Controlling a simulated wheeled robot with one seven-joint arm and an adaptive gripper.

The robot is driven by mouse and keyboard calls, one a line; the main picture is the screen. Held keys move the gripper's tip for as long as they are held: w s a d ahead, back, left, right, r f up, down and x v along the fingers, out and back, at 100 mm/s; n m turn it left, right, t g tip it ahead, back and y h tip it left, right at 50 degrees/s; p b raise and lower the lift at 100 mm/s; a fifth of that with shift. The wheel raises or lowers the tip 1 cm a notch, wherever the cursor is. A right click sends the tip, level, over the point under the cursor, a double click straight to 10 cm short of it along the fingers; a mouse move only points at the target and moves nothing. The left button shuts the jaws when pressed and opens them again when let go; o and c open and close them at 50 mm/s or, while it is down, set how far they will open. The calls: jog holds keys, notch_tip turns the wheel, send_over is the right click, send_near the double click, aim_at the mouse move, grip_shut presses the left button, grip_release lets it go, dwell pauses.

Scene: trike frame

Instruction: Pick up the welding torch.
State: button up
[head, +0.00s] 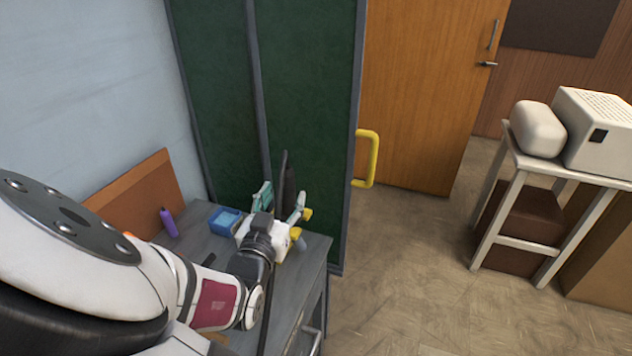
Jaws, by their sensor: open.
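A dark, upright, slender thing (289,183) with a thin rod at its top stands at the far end of the grey workbench (312,262); it looks like the welding torch, though its lower part is hidden by my gripper. My gripper (284,195) reaches over the bench with its fingers spread, one on each side of the dark thing in the picture. I cannot tell whether the fingers touch it or how far in front of it they are.
A blue box (226,219) and a purple bottle (169,222) stand on the bench left of my gripper. A brown board (145,193) leans at the wall. A green screen (305,95) with a yellow handle (374,158) stands behind. The floor at right is clear up to a white table (545,165).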

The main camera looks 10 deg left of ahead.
aim_at(285, 192)
jog(key=w+b, duration=0.3)
jog(key=w, duration=0.1)
jog(key=shift+a+f, duration=0.15)
jog(key=shift+f, duration=0.2)
jog(key=shift+w+r, duration=0.1)
jog(key=shift+w, duration=0.25)
jog(key=shift+r, duration=0.1)
grip_shut()
